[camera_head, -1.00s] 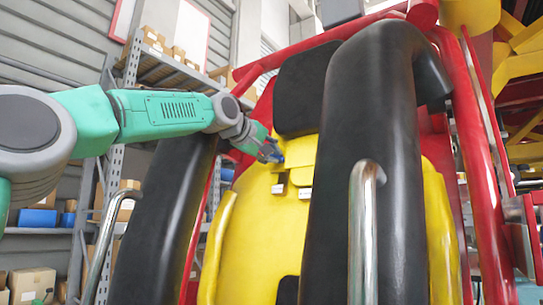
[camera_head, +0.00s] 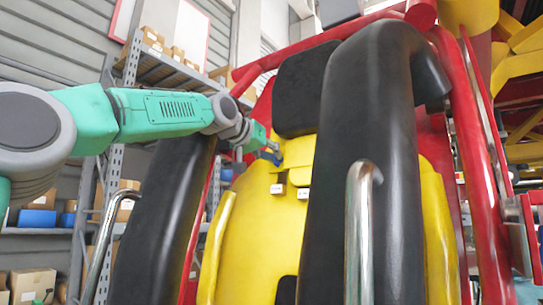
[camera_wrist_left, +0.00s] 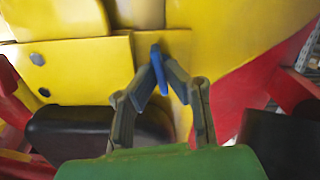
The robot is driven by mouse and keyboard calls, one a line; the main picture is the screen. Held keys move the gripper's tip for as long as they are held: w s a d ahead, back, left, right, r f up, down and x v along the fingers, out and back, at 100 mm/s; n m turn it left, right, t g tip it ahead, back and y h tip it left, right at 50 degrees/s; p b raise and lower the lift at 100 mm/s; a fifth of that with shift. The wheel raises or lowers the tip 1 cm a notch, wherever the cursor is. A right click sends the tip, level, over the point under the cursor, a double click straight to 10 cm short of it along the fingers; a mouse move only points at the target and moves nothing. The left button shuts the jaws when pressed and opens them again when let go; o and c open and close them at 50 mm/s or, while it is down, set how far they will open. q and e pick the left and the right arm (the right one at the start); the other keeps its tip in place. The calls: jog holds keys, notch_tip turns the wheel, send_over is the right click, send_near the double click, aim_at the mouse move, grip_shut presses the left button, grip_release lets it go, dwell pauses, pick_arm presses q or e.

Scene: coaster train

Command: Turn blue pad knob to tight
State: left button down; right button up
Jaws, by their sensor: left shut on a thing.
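The blue knob (camera_wrist_left: 157,66) is a small flat blue piece on the yellow pad of the seat. My left gripper (camera_wrist_left: 160,75) is shut on it, with a grey fingertip on each side in the left wrist view. In the head view the left gripper (camera_head: 271,151) reaches the upper left of the yellow seat back (camera_head: 262,220), and only a little of the knob's blue shows there. Any tightness marking is too small to make out. My right gripper is not in view.
Two thick black restraint bars (camera_head: 365,150) and (camera_head: 165,220) flank the seat, with metal handles (camera_head: 362,230) in front. A black headrest (camera_head: 303,90) sits above. A red frame (camera_head: 480,150) surrounds the seat. Shelves with boxes (camera_head: 32,283) stand behind at left.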

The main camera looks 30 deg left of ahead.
pick_arm(q)
jog(key=m, duration=0.2)
jog(key=f+m, duration=0.1)
jog(key=m, duration=0.1)
jog(key=shift+w+f+m, duration=0.15)
jog(key=shift+w+m, duration=0.05)
jog(key=shift+m, duration=0.1)
jog(key=m, duration=0.5)
jog(key=shift+m, duration=0.3)
jog(key=m, duration=0.5)
jog(key=shift+a, duration=0.1)
jog(key=shift+r+m, duration=0.15)
jog(key=shift+m, duration=1.05)
jog(key=shift+r+m, duration=0.15)
jog(key=shift+m, duration=1.05)
jog(key=shift+r, duration=0.1)
jog(key=c, duration=1.7)
grip_release()
jog(key=shift+w, duration=0.1)
jog(key=shift+w+a, duration=0.2)
jog(key=shift+w, duration=0.2)
jog(key=shift+s+r, duration=0.15)
jog(key=shift+s, duration=0.35)
